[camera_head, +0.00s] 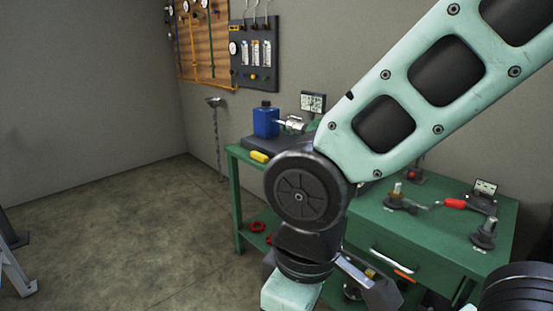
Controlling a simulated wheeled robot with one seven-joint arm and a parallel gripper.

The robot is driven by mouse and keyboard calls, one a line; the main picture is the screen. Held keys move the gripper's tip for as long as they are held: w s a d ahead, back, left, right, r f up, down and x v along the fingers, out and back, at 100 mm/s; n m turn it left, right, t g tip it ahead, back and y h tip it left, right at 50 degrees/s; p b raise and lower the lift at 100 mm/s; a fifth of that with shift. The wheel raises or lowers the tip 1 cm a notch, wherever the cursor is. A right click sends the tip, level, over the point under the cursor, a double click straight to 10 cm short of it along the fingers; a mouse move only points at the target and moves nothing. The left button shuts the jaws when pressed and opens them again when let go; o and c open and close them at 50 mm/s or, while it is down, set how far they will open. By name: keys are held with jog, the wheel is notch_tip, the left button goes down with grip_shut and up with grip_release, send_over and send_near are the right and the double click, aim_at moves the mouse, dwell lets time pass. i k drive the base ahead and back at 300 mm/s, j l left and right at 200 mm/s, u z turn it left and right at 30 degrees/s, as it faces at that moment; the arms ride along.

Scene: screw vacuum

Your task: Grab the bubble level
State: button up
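A small yellow block (260,156), which looks like the bubble level, lies near the front left edge of the green workbench (243,205). It is in front of the dark base that carries a blue container. My arm crosses the view from the upper right, and its dark joint is just right of the yellow block in the picture. The arm runs down out of the bottom of the frame. I cannot make out my gripper's fingers, and nothing is seen touching the yellow block.
The blue container (266,121) with a metal fitting stands behind the block. On the bench's right are a red-handled tool (455,203) and dark fittings (484,234). Red valve wheels (257,226) sit on the lower shelf. The floor (130,220) left of the bench is clear.

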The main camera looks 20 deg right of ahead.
aim_at(256, 154)
jog(key=i+z, duration=0.15)
jog(key=z, duration=0.2)
jog(key=i+j+z, duration=0.1)
jog(key=i+j, duration=0.3)
jog(key=i+j+z, duration=0.15)
jog(key=i+j, duration=0.25)
jog(key=i+j+z, duration=0.1)
jog(key=i+j, duration=0.25)
jog(key=j, duration=0.15)
jog(key=i+j+z, duration=0.15)
jog(key=i+j, duration=0.2)
jog(key=j, duration=0.15)
jog(key=i+j+z, duration=0.1)
jog(key=i+j, duration=0.2)
jog(key=j, duration=0.2)
jog(key=i+j+z, duration=0.1)
jog(key=i+j, duration=0.2)
jog(key=j, duration=0.25)
jog(key=i+j+z, duration=0.15)
jog(key=j, duration=0.45)
jog(key=i+j+z, duration=0.1)
jog(key=i+j, duration=0.25)
jog(key=j, duration=0.25)
